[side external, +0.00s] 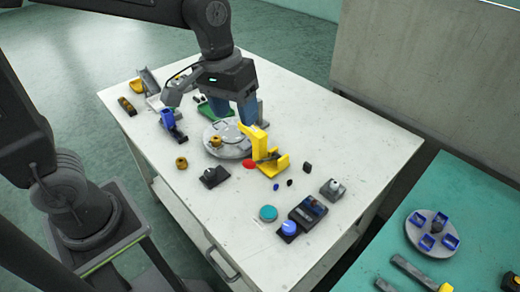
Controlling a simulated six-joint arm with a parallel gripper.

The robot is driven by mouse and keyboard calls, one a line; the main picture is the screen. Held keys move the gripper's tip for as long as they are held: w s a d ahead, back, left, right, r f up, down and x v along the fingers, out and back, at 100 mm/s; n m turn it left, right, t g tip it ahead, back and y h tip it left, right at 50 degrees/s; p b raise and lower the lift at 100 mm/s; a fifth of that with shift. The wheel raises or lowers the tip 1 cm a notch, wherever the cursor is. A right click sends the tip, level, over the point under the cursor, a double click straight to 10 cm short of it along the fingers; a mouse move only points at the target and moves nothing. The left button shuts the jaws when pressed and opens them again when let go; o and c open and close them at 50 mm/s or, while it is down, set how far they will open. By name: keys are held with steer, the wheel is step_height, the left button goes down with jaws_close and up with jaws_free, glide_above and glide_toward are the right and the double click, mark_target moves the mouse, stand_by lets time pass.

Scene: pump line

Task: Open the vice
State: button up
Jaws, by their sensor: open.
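My gripper (235,115) has blue fingers and points down over the round grey plate (213,150). The fingers are apart, and I see nothing clearly held between them. The yellow upright fixture (280,164), with a dark bar across it, stands close to the right of the fingers. Contact between them cannot be told. I cannot tell for sure which object is the vice. The yellow fixture and the small blue-and-dark device (172,124) left of the plate both have jaw-like shapes. The arm and fingers hide part of the plate's far side.
A brass-coloured nut-like part (182,163) and a dark block (214,177) lie in front of the plate. A dark box with a blue knob (290,228) and a teal disc (268,213) sit near the front edge.

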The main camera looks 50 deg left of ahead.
steer(key=w+d+f+m+g, duration=0.1)
steer(key=w+d+f, duration=0.2)
steer(key=d+f, duration=0.4)
steer(key=m+y, duration=0.1)
steer(key=y, duration=0.1)
glide_above(289, 227)
step_height(289, 227, down, 6)
step_height(289, 227, down, 14)
steer(key=shift+f, duration=0.1)
steer(key=c, duration=0.9)
steer(key=shift+m, duration=0.4)
